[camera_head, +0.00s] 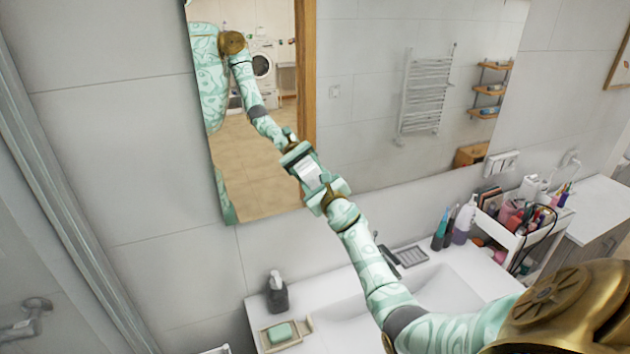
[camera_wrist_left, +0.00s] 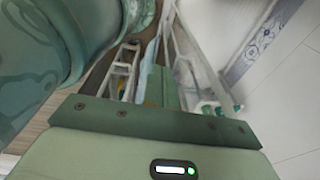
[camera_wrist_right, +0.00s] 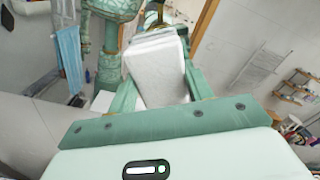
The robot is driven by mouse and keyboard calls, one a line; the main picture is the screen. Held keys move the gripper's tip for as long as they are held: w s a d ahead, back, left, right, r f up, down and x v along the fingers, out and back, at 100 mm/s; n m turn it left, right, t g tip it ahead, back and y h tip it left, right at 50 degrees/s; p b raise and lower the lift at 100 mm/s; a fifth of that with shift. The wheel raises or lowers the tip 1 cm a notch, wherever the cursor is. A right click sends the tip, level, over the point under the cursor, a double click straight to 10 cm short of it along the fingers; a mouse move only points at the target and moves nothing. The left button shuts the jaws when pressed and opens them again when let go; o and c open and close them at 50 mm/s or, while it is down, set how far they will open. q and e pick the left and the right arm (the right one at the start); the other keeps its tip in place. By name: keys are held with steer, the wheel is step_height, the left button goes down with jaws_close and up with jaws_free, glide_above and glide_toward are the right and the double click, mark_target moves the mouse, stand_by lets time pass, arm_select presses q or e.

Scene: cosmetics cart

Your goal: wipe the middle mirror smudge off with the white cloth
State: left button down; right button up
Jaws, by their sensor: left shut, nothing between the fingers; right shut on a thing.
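My right gripper (camera_head: 322,192) is shut on the white cloth (camera_head: 312,174) and holds it up at the wall mirror (camera_head: 375,85), near its lower edge. In the right wrist view the cloth (camera_wrist_right: 155,66) is a thick folded white pad between the fingers, facing the glass. I cannot tell whether it touches the glass. No smudge can be made out on the mirror; the gripper and cloth hide part of it. My left gripper (camera_wrist_left: 155,85) shows only in its own wrist view, shut and empty.
Below the mirror is a white sink (camera_head: 440,290) with a soap dispenser (camera_head: 277,292) and a soap dish (camera_head: 285,333) at its left. Bottles (camera_head: 462,222) and a cosmetics cart (camera_head: 540,225) stand at the right. The mirror reflects my arm, a towel rail and shelves.

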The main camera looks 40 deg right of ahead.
steer(key=shift+v, duration=3)
steer(key=shift+v, duration=1.5)
steer(key=shift+r, duration=0.1)
